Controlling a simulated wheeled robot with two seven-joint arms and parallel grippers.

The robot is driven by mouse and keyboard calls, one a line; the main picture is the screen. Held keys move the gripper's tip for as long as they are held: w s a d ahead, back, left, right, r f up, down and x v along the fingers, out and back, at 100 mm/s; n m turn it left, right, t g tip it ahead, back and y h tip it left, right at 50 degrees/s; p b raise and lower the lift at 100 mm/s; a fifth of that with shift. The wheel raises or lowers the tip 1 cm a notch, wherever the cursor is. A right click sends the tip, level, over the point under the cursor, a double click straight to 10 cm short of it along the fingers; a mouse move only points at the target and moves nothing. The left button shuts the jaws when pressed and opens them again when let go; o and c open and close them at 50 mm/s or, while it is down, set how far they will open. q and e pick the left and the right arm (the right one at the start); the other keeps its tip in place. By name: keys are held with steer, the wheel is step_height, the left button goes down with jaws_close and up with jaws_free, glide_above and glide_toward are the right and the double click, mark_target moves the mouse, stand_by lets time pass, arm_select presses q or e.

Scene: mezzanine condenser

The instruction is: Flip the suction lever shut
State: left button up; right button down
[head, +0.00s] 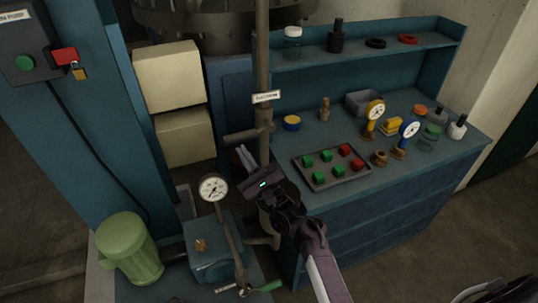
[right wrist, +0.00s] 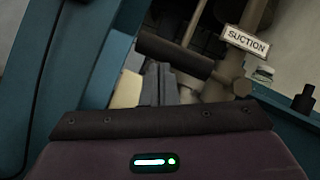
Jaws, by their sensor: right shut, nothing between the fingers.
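A white SUCTION label (head: 266,97) is on an upright brown pipe (head: 262,60); the label also shows in the right wrist view (right wrist: 246,42). Just below it a thick brown bar (head: 243,134) sticks out to the left from the pipe, and it shows in the right wrist view (right wrist: 172,52). I cannot tell if this bar is the suction lever's handle. My right gripper (head: 243,152) is shut and empty, its fingertips just below the bar in the picture. In the right wrist view the fingers (right wrist: 158,85) point toward the bar; contact cannot be told. My left gripper is not in view.
A pressure gauge (head: 213,188) and a blue pump box (head: 213,245) stand below left. A green-handled lever (head: 267,286) is low down. A green motor (head: 130,248) is at left. The workbench (head: 330,215) at right carries a tray (head: 317,181) of coloured blocks.

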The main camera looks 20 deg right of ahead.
steer(key=b+v, duration=0.1)
steer(key=v, duration=0.6)
steer(key=shift+f+b, duration=0.2)
steer(key=shift+b, duration=0.2)
steer(key=shift+d, duration=0.15)
steer(key=shift+f, duration=0.15)
